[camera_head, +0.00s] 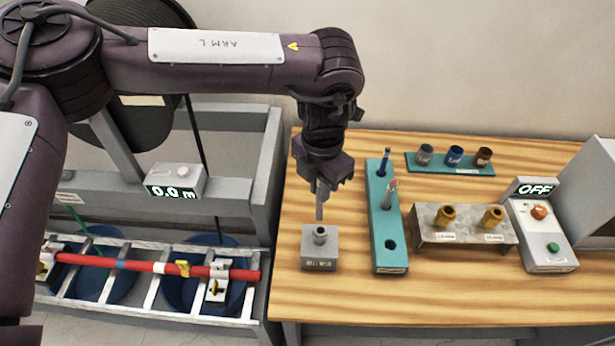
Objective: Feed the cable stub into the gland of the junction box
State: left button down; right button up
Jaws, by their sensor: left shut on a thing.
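My left gripper (321,182) points down over the wooden table and is shut on a thin grey cable stub (320,204). The stub hangs roughly upright. Its lower end shows just above the gland (320,234), a short dark-rimmed collar on top of the grey junction box (319,258). A small gap shows between stub and gland in the picture; whether they line up in depth I cannot tell. The junction box stands near the table's left front and has a label on its front. My right gripper is not in view.
A teal holder (389,252) with two upright pieces and an empty hole stands right of the box. A metal block (463,237) with brass fittings, a teal cup rack (425,168) and a switch box (541,240) reading OFF are farther right. The table front is clear.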

aim_at(321, 218)
pick_arm(q)
jog(key=f+b, duration=0.2)
jog(key=shift+d+f, duration=0.35)
jog(key=shift+d, duration=0.05)
jog(key=shift+a+f+b, duration=0.1)
jog(key=shift+f+b, duration=0.55)
jog(key=shift+f, duration=0.3)
jog(key=shift+f+b, duration=0.9)
jog(key=shift+f, duration=0.4)
jog(key=shift+f+b, duration=1.1)
jog(key=shift+f, duration=0.4)
jog(key=shift+f+b, duration=1.3)
jog(key=shift+f, duration=0.55)
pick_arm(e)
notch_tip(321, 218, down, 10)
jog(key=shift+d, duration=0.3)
pick_arm(q)
jog(key=shift+s+f, duration=0.1)
jog(key=shift+s, duration=0.05)
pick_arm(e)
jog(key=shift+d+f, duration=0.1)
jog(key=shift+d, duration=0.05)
